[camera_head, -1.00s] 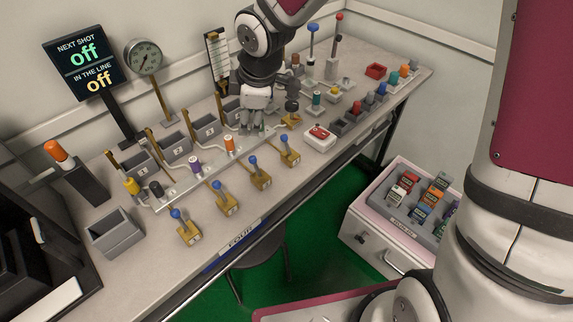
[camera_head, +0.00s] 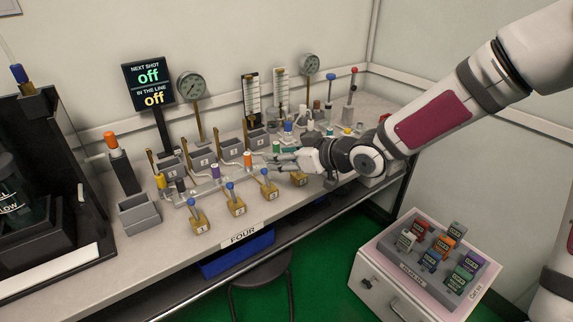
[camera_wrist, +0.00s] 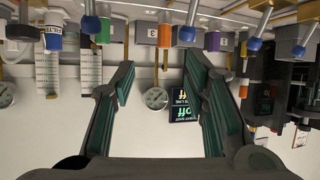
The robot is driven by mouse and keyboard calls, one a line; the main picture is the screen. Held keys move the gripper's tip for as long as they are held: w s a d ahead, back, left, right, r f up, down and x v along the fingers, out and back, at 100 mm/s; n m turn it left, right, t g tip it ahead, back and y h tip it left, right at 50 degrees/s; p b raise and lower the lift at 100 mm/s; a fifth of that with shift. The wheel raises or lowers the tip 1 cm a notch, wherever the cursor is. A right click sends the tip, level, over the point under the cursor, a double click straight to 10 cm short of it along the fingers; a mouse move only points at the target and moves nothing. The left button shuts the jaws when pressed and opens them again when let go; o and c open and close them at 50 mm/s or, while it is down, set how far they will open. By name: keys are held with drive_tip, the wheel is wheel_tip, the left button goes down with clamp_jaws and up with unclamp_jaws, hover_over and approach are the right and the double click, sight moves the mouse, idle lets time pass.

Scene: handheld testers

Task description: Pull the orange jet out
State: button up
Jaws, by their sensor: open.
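The orange jet (camera_head: 247,159) stands upright on the pale rail (camera_head: 205,187) on the bench, between the purple jet (camera_head: 215,172) and my gripper. My gripper (camera_head: 272,161) comes in low and nearly level from the right, its fingers pointing left toward the orange jet. It is open, with nothing held. Whether the fingertips reach around the jet is hard to tell in the head view. In the wrist view, which is upside down, the spread fingers (camera_wrist: 158,80) have clear space between them, and the purple jet (camera_wrist: 187,33) shows at the top.
Blue-knobbed yellow valves (camera_head: 236,206) line the bench front. A sign reading off (camera_head: 149,85) and a gauge (camera_head: 191,86) stand at the back. A cart with a grey tray (camera_head: 405,265) stands at lower right.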

sight(249, 155)
drive_tip(key=shift+y, duration=0.3)
drive_tip(key=b+x, duration=0.2)
drive_tip(key=x, duration=0.4)
drive_tip(key=b+x, duration=0.3)
drive_tip(key=x, duration=0.4)
drive_tip(key=shift+w+a+r, duration=0.1)
drive_tip(key=shift+a+r, duration=0.05)
drive_tip(key=shift+a, duration=0.1)
drive_tip(key=shift+c, duration=0.6)
clamp_jaws()
